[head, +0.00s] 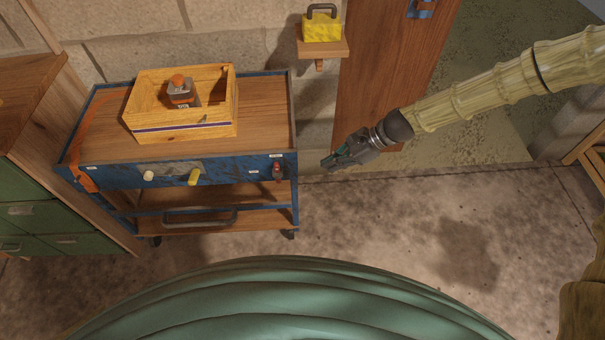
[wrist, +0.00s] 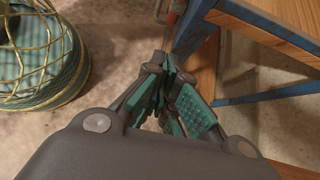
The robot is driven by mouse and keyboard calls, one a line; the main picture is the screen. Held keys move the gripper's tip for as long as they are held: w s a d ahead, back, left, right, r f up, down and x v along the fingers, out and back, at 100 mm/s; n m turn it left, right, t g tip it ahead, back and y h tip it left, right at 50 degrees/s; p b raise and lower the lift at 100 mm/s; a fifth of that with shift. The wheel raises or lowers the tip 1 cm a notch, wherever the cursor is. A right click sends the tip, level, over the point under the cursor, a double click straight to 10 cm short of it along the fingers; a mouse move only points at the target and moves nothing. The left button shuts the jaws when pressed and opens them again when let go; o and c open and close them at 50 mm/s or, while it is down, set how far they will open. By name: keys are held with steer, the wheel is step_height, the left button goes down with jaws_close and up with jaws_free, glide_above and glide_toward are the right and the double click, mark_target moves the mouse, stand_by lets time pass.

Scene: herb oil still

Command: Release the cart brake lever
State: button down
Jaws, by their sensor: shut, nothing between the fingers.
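The cart (head: 112,150) has a blue frame, a wooden top and a lower shelf. Its front panel carries a pale knob (head: 148,175), a yellow lever (head: 194,177) and, at the right end, a red-tipped handle (head: 278,171). I cannot read the labels, so I cannot tell which is the brake lever. My gripper (head: 325,163) is to the right of the cart, shut and empty, apart from the red handle. In the wrist view, the shut fingers (wrist: 166,66) point toward the cart corner, with a red part (wrist: 172,18) just beyond them.
A wooden crate (head: 215,119) with an orange-capped item stands on the cart top. A green drawer cabinet (head: 45,213) stands close at left. A wooden door (head: 385,70) is behind my arm. Floor right of the cart is clear.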

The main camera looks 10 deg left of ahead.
mark_target(278, 173)
steer(key=shift+s+a+r+p+x, duration=0.1)
steer(key=shift+a+r+p+x, duration=0.25)
steer(key=shift+x, duration=1.8)
steer(key=shift+s+a+r+p+x, duration=0.1)
steer(key=shift+a+r+p+x, duration=0.15)
steer(key=shift+x, duration=1.9)
steer(key=shift+s+a+r+p+x, duration=0.1)
steer(key=shift+a+r+p+x, duration=0.25)
steer(key=shift+x, duration=1.75)
steer(key=shift+r, duration=0.1)
steer(key=shift+a+f+g+y+b, duration=0.1)
steer(key=shift+f+g+y+b, duration=0.15)
steer(key=shift+y+b, duration=1.1)
steer(key=shift+a+f+g+y+b, duration=0.25)
steer(key=shift+y+b, duration=0.4)
steer(key=shift+b, duration=1.35)
steer(key=shift+f+g+y+b, duration=0.1)
steer(key=shift+g+y+b, duration=0.2)
steer(key=shift+y+b, duration=1.05)
steer(key=shift+h, duration=0.35)
